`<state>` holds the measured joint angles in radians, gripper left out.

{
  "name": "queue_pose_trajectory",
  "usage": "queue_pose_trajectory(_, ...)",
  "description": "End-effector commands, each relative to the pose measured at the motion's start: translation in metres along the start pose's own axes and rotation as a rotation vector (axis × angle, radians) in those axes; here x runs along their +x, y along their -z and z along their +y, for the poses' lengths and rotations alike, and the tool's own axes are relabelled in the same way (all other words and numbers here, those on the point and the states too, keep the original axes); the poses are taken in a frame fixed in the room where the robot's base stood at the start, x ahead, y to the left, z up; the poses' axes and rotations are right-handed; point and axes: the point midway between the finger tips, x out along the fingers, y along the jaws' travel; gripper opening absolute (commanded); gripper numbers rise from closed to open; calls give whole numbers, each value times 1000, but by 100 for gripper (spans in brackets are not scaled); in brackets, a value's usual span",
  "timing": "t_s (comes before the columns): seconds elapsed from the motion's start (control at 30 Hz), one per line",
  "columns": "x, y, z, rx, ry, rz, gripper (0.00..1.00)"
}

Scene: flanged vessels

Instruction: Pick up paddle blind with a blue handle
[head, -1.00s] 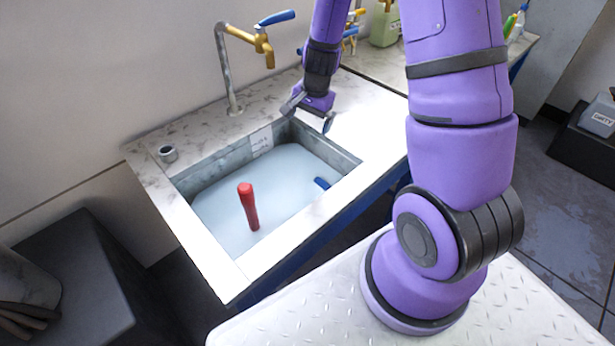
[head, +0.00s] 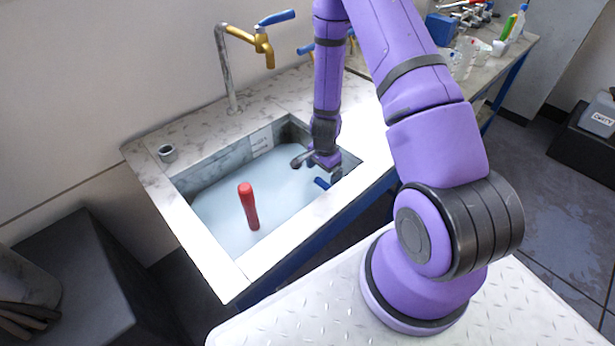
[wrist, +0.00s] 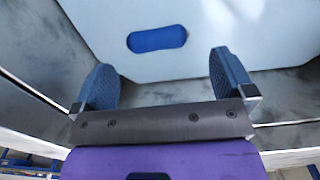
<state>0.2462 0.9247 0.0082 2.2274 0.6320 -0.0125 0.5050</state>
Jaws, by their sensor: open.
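The blue handle (head: 322,183) shows at the right end of the sink, poking out of the pale cloudy liquid. The rest of the paddle blind is hidden under the liquid. In the wrist view the blue handle (wrist: 157,39) is a short rounded bar lying ahead of the fingers, roughly centred between them. My gripper (head: 318,165) is inside the sink's right end, just above the handle. Its two blue padded fingers (wrist: 163,85) are wide apart and empty, and they do not reach around the handle in the wrist view.
A red handle (head: 249,206) stands up from the liquid to the left. The sink's walls and rim (head: 205,250) enclose the space around my gripper. A faucet (head: 232,70) rises behind the sink. Bottles and glassware (head: 468,50) stand on the bench at back right.

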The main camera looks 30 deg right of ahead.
Motion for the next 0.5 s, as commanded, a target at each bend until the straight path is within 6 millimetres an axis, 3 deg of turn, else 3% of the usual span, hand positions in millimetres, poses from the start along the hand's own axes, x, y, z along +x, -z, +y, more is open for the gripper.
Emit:
queue_pose_trajectory(0.27,16,-1,1,0,0,-1,100)
queue_pose_trajectory(0.5,47,-3,5,0,-1,-2,100)
